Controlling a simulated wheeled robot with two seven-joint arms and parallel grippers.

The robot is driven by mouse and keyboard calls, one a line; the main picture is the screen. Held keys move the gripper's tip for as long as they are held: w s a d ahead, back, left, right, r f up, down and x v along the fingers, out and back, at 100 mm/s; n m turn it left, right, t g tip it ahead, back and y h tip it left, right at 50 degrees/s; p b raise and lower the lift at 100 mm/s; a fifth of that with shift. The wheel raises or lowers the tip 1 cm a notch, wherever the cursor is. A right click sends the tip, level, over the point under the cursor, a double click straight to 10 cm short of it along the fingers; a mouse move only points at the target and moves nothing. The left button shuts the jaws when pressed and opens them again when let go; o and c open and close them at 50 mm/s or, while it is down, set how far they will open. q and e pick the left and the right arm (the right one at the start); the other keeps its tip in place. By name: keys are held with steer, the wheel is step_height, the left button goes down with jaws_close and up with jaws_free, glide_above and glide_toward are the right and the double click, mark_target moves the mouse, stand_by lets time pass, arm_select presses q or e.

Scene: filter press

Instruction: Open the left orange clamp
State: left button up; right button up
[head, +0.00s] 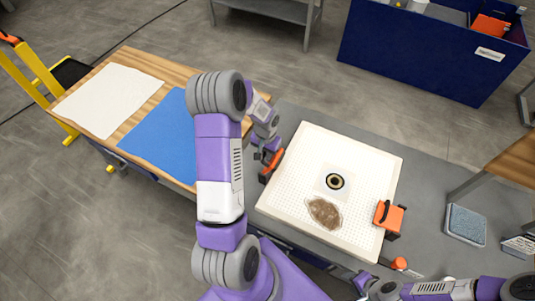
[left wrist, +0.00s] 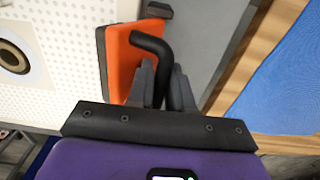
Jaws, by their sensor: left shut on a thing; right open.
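The left orange clamp (head: 271,166) sits at the left edge of the white perforated filter plate (head: 300,150). In the left wrist view it is an orange block (left wrist: 122,62) with a bent black handle (left wrist: 152,44). My left gripper (head: 262,152) is at this clamp. In the left wrist view its two grey fingers (left wrist: 162,84) are shut on the handle, hiding part of it. My right gripper (head: 364,284) is open and empty near the bottom of the head view, apart from the plate.
A second orange clamp (head: 391,217) is at the plate's right edge. A brown patch (head: 324,212) lies on the plate near its dark central hole (head: 335,181). A blue cloth (head: 165,137) and a white cloth (head: 108,100) lie on the wooden table (head: 137,60) to the left.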

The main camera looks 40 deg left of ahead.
arm_select(q)
steer(key=shift+w+a+r, duration=0.15)
steer(key=shift+a, duration=0.1)
steer(key=shift+s+a, duration=0.2)
steer(key=shift+a, duration=0.65)
steer(key=shift+f, duration=0.2)
steer(key=shift+s+a+f+b, duration=0.4)
steer(key=shift+s+a+f, duration=0.05)
steer(key=shift+a+f, duration=0.1)
steer(key=o, duration=0.6)
steer(key=shift+a, duration=0.15)
steer(key=shift+o, duration=0.2)
